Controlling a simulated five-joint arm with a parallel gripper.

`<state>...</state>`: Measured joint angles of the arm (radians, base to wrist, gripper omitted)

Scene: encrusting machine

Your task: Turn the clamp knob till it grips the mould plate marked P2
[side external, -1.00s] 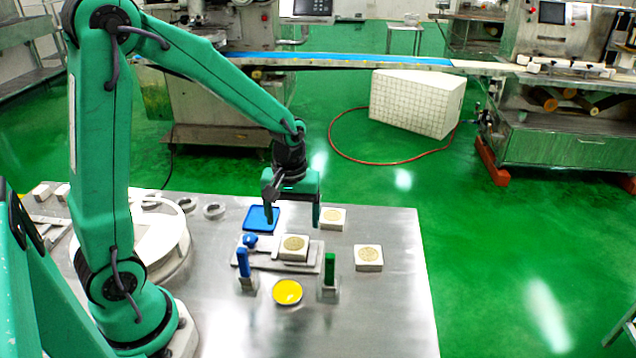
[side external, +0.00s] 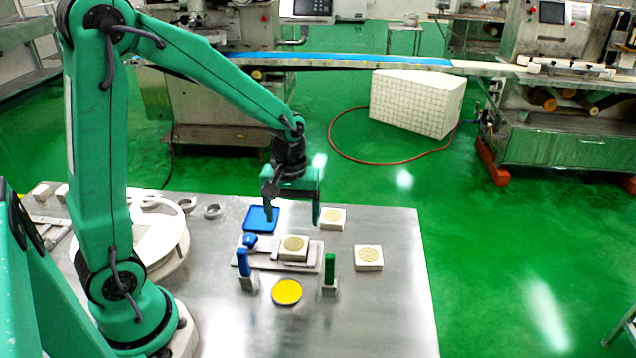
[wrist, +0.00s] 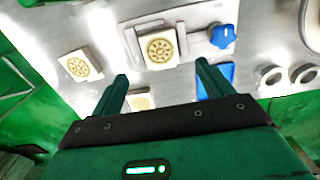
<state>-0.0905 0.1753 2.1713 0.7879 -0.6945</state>
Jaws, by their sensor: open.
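The blue clamp knob (side external: 249,240) is at the left rear of a flat metal clamp base (side external: 268,263); in the wrist view the knob (wrist: 222,36) is at upper right. A cream mould plate (side external: 294,248) with a round patterned face sits on the base; it shows at top middle in the wrist view (wrist: 160,47). Two similar plates lie loose, one behind (side external: 333,218) and one to the right (side external: 368,258). I cannot read P2 on any. My gripper (side external: 292,218) is open and empty above the clamp area, apart from the knob.
A blue tray (side external: 260,219) lies behind the knob. Metal rings (side external: 212,211) lie at left. The table's right front is clear.

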